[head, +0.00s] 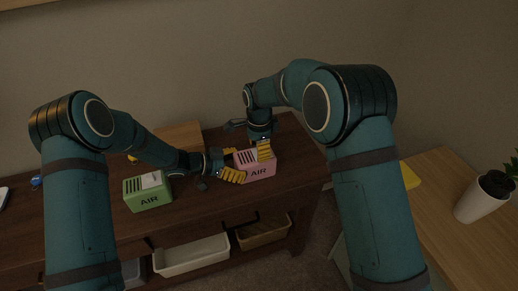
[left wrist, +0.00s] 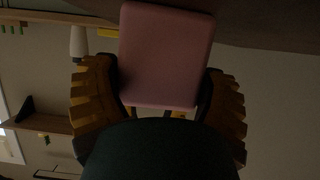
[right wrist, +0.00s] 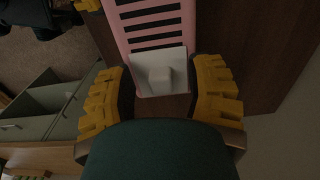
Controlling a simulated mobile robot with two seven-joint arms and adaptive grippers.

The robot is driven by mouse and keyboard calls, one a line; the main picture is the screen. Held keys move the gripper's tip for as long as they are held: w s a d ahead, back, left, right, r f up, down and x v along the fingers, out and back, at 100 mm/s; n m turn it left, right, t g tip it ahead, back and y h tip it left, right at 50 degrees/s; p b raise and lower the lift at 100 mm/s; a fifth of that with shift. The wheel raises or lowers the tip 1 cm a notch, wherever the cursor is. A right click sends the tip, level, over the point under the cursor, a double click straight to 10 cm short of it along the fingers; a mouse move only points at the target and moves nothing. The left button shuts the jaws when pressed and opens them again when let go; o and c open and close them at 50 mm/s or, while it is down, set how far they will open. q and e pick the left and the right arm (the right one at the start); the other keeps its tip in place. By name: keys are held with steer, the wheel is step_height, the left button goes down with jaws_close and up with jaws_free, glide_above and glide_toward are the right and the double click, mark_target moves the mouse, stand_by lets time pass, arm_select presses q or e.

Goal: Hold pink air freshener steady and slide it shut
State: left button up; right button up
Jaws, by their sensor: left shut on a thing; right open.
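The pink air freshener (head: 259,172), a box marked AIR, stands on the dark wooden table (head: 200,212). My left gripper (head: 232,165) is shut on it from the left. The left wrist view shows its plain pink end (left wrist: 165,55) between the yellow fingers. My right gripper (head: 264,150) is above its top, pointing down, with fingers apart. In the right wrist view, the pink top has black slots (right wrist: 152,28) uncovered, and a white slider with a raised knob (right wrist: 161,72) lies between the open right fingers. Contact there cannot be told.
A green AIR box (head: 148,192) stands on the table left of the pink one, near my left forearm. A brown box (head: 180,136) is behind. A potted plant (head: 482,197) stands on a lighter table at right.

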mark_target(242, 158)
steer(key=shift+f, duration=0.1)
steer(key=shift+c, duration=0.4)
jaws_close()
arm_select(q)
steer(key=shift+d, duration=0.1)
arm_select(e)
steer(key=shift+s+a, duration=0.3)
steer(key=shift+a, duration=0.55)
steer(key=shift+s+a, duration=0.3)
steer(key=shift+a, duration=0.6)
steer(key=shift+s+a, duration=0.3)
steer(key=shift+a, duration=0.55)
steer(key=shift+o, duration=0.4)
jaws_free()
